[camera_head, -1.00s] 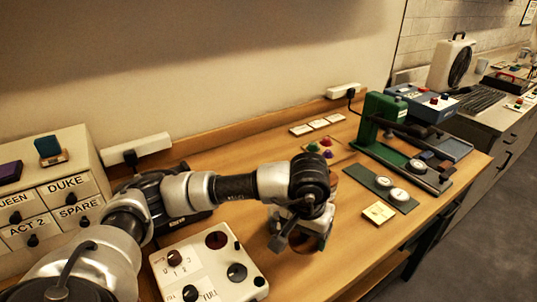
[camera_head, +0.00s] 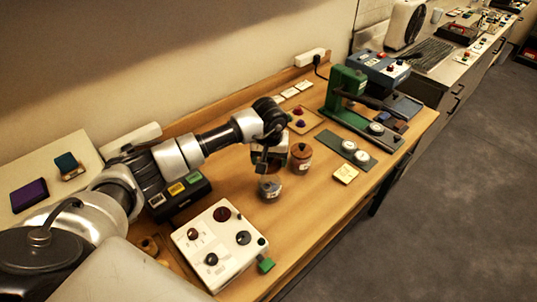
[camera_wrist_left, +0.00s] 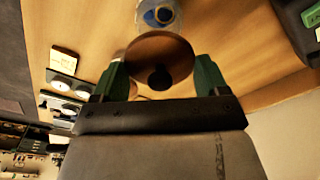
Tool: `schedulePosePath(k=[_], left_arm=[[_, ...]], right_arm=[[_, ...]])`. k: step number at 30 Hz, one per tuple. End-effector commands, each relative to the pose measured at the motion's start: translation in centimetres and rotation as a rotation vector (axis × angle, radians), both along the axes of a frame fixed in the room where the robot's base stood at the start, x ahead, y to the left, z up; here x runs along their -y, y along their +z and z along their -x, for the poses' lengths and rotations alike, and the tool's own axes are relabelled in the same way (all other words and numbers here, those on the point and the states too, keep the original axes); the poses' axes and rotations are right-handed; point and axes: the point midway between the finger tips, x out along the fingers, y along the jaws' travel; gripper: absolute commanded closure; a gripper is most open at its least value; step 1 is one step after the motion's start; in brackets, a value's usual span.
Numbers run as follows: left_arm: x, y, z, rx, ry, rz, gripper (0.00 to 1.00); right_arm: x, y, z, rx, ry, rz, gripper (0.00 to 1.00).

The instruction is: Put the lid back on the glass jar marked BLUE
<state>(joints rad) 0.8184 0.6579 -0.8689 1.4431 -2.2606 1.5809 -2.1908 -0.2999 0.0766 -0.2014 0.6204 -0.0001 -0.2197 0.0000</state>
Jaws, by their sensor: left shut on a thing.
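My left gripper (camera_wrist_left: 158,80) is shut on a round brown lid with a dark knob, the lid (camera_wrist_left: 150,50), in the left wrist view. In the head view this gripper (camera_head: 268,166) hangs above the table, and the lid is hard to make out there. A small open glass jar (camera_head: 270,190) stands upright just below the gripper; its label is too small to read. In the left wrist view the jar (camera_wrist_left: 170,22) shows blue inside, beyond the lid and apart from it, partly cut off by the frame edge. My right gripper is not in view.
A brown-topped jar (camera_head: 301,160) stands close to the right of the glass jar. A white control box (camera_head: 218,262) lies to the left front. A yellow note (camera_head: 346,173), a grey-green strip (camera_head: 357,158) and a green press (camera_head: 343,90) are to the right. Bare tabletop lies in front.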

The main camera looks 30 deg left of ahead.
Motion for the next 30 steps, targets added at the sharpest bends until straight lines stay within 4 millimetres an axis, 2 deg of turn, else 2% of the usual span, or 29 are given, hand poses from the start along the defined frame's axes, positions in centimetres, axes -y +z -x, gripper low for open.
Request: schedulePosePath(k=[10, 15, 30], left_arm=[[0.0, -3.4, 0.1, -0.002, 0.000, 0.002, 0.52], [0.0, -5.1, 0.0, 0.000, -0.001, 0.000, 0.52], [0.0, -5.5, 0.0, 0.000, 0.000, 0.001, 0.52]], right_arm=[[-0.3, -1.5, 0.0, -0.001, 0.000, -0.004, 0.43], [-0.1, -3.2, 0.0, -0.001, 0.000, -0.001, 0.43], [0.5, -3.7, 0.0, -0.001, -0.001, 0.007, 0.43]])
